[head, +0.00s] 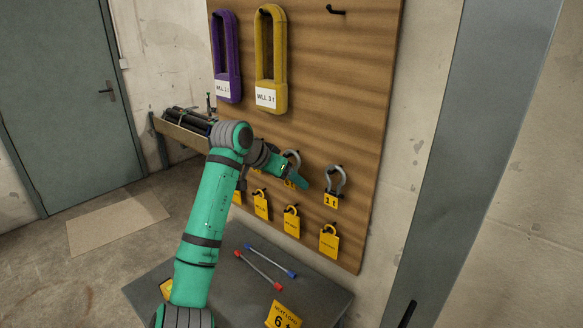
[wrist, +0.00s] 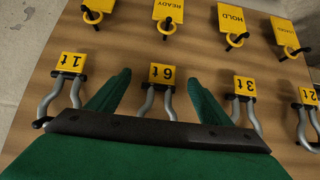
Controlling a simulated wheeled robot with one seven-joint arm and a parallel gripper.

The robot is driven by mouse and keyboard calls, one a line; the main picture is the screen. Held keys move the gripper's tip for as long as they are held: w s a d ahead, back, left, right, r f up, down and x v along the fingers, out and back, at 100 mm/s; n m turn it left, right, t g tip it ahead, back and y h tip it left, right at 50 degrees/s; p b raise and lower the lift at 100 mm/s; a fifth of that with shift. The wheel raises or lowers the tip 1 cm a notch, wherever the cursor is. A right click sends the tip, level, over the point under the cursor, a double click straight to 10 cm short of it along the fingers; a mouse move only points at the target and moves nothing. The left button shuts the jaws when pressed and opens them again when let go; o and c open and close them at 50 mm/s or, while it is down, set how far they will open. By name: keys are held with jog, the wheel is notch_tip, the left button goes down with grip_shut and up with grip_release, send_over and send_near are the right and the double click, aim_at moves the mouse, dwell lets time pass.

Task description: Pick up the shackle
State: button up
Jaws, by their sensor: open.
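Several grey shackles hang on the wooden board (head: 345,80) by pegs, each with a yellow weight tag. In the wrist view, upside down, the 6 t shackle (wrist: 149,103) appears between my spread fingers. The 1 t shackle (wrist: 55,97) is left of them, the 3 t shackle (wrist: 240,100) right, and the 2 t shackle (wrist: 305,125) at the right edge. My gripper (wrist: 156,78) is open and empty; I cannot tell how far its tips are from the board. In the head view my gripper (head: 299,181) partly hides one shackle, left of the 1 t shackle (head: 336,182).
Yellow padlock-shaped tags (head: 329,242) hang in a row below the shackles. A purple sling (head: 226,55) and a yellow sling (head: 271,60) hang above.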

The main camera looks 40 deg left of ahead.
jog(key=c, duration=1.3)
jog(key=shift+r, duration=0.15)
notch_tip(320, 180, up, 3)
jog(key=shift+r, duration=0.1)
